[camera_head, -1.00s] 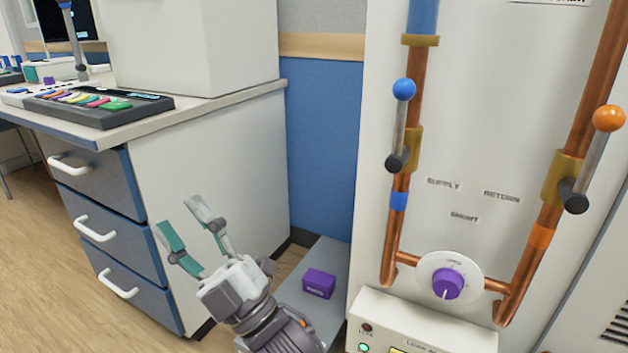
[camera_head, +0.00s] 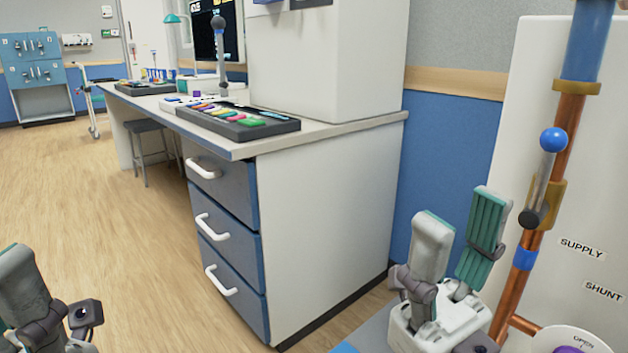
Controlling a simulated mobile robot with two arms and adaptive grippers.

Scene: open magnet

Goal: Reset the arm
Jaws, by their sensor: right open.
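My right gripper (camera_head: 461,208) is upright at the lower right, in front of the blue wall panel and beside the pipe cabinet. Its two fingers, with grey and green pads, stand apart with nothing between them. Part of my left gripper (camera_head: 22,280) shows at the lower left corner. One finger is visible and the rest is cut off by the picture edge, so its opening cannot be judged.
A white desk (camera_head: 330,240) with blue drawers stands in the middle, with a tray of coloured items (camera_head: 238,121) on top. A copper pipe with a blue-knobbed valve lever (camera_head: 543,180) is at the right. Wooden floor (camera_head: 110,210) is open at the left.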

